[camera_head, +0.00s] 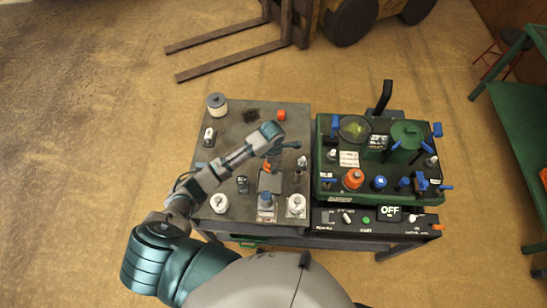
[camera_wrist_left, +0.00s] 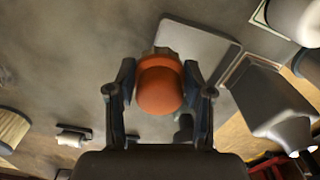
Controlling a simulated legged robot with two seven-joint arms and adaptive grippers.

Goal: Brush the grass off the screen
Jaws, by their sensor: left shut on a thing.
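My left gripper (camera_head: 269,160) reaches down over the middle of the grey table. It is shut on an orange rounded handle (camera_wrist_left: 160,92), which sits between its two fingers in the left wrist view. Orange also shows below the gripper in the head view. What lies under the handle is mostly hidden, so I cannot tell whether it touches the table. A round dark screen (camera_head: 345,125) with green grass (camera_head: 355,129) on it is at the back left of the green machine (camera_head: 330,190), apart from my gripper. My right gripper is not in view.
The machine carries a green cylinder (camera_head: 406,136), an orange cap (camera_head: 353,178) and several blue levers. An OFF display (camera_head: 390,210) is in front.

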